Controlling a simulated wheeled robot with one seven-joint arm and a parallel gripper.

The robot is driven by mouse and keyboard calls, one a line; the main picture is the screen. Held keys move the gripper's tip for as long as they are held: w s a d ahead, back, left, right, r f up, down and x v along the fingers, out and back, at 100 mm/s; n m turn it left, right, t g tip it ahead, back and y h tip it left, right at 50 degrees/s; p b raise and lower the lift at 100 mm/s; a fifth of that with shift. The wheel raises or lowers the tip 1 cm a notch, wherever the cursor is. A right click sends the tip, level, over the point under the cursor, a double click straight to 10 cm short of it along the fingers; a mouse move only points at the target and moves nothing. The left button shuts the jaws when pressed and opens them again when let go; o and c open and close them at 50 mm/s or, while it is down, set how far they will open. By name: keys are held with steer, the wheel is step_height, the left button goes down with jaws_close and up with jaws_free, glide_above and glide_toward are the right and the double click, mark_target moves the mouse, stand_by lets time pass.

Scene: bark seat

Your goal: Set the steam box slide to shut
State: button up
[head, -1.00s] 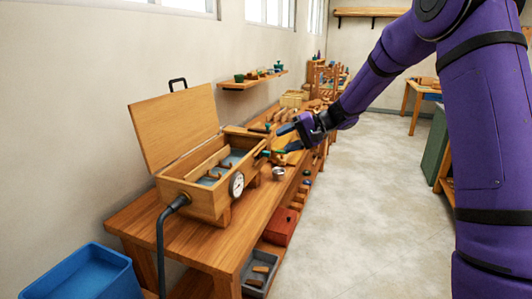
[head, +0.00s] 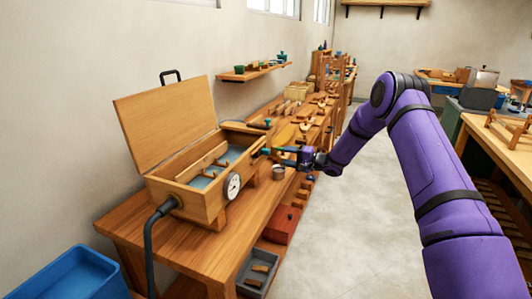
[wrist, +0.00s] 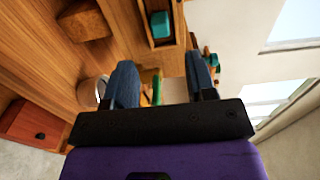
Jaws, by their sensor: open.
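The steam box (head: 195,195) is a long wooden box on the bench. Its hinged lid (head: 165,125) stands open against the wall, and a round dial (head: 232,186) is on its front. My gripper (head: 270,151) is at the box's far right end, level with its upper part. In the wrist view, my gripper (wrist: 162,72) is open, with a dark blue finger on each side. A teal block (wrist: 160,24) sits in a wooden frame just ahead of the fingers; I cannot tell for certain that it is the slide. A green and yellow thing shows between the fingers, with no grip visible.
A metal cup (head: 278,172) stands on the workbench (head: 180,250) near my gripper. Tools and wooden pieces crowd the bench beyond. A black hose (head: 150,240) runs down from the box. A blue tub (head: 70,278) is at the front left. The floor (head: 340,235) on the right is clear.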

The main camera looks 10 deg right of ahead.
mark_target(269, 153)
steer(key=x, duration=0.9)
steer(key=shift+w+a, duration=0.15)
steer(key=shift+a, duration=0.1)
steer(key=shift+c, duration=0.2)
jaws_close()
steer(key=s+a, duration=0.2)
steer(key=s, duration=0.1)
steer(key=shift+s+a, duration=0.4)
steer(key=shift+o, duration=0.2)
jaws_free()
steer(key=shift+s, duration=0.1)
